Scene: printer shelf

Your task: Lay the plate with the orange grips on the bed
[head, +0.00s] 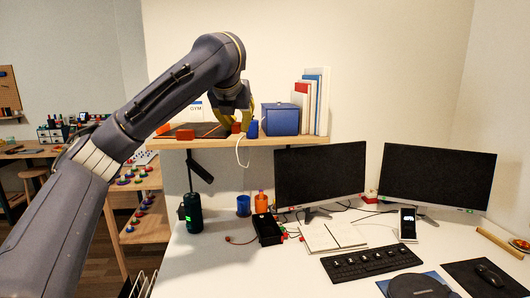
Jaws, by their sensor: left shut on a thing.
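A thin dark plate (205,129) lies low over the wooden shelf at its left part, partly hidden by my left arm. An orange grip (236,127) shows at its right side, and more orange-red pieces (163,129) show toward its left. My left gripper (236,117), with yellowish fingers, reaches down from above and is shut on the orange grip at the right side. I cannot tell the bed apart from the plate, or whether the plate touches what is under it. My right gripper is out of view.
On the shelf (290,141), a blue cup (253,129), a blue box (280,119) and upright books (315,100) stand close right of the gripper. A white cable hangs below it. Two monitors (320,174) stand on the white desk under the shelf.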

